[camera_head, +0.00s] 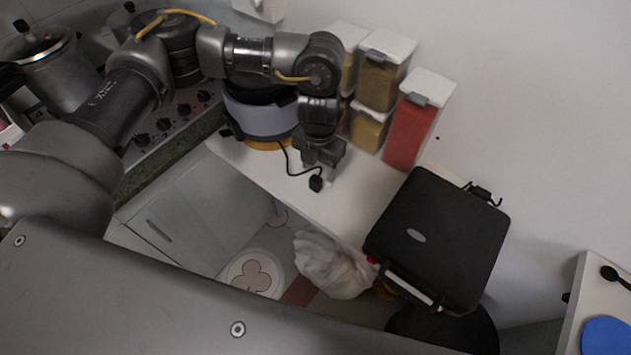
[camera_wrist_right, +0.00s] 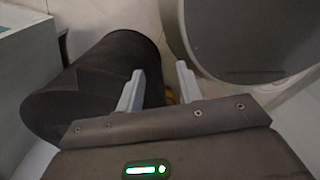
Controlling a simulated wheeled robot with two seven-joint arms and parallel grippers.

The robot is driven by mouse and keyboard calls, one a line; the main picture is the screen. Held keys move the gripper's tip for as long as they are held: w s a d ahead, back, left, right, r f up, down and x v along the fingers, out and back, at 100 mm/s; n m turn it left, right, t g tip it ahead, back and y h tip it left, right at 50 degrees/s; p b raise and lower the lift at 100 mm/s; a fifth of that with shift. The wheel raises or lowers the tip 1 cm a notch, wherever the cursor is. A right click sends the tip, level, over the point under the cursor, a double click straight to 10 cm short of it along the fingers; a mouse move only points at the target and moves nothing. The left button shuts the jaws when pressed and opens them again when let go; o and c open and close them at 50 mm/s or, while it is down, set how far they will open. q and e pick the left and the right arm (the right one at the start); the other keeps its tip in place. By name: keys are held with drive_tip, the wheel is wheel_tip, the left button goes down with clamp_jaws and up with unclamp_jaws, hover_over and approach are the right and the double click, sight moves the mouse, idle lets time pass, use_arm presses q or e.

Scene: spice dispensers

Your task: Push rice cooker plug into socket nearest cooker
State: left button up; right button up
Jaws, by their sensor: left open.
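The rice cooker (camera_head: 258,118), a grey-blue round body, stands at the back of the white counter, partly hidden by my left arm. Its black cord runs forward to a black plug (camera_head: 316,183) lying on the counter near the front edge. My left gripper (camera_head: 322,172) points down just above and beside the plug, open; I cannot tell whether it touches it. The socket is not clearly seen and may be hidden behind my arm. My right gripper (camera_wrist_right: 158,90) shows in the right wrist view, fingers apart with nothing between them, near a dark cylindrical bin (camera_wrist_right: 100,85).
Spice dispensers (camera_head: 408,120) stand against the wall behind the left gripper. A black grill-like appliance (camera_head: 438,238) sits right on the counter. A stove with knobs (camera_head: 165,125) and a pot (camera_head: 50,65) are at left. A plastic bag (camera_head: 333,264) is below the counter edge.

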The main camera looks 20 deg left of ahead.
sight(316, 178)
use_arm(q)
drive_tip(key=f, duration=0.1)
drive_tip(key=f+p, duration=0.1)
drive_tip(key=f, duration=0.1)
drive_tip(key=f+p, duration=0.1)
drive_tip(key=shift+s+a+f, duration=0.2)
drive_tip(key=shift+s+a, duration=0.05)
drive_tip(key=shift+s, duration=0.15)
drive_tip(key=shift+f, duration=0.25)
drive_tip(key=shift+c, duration=0.4)
drive_tip(key=c, duration=1)
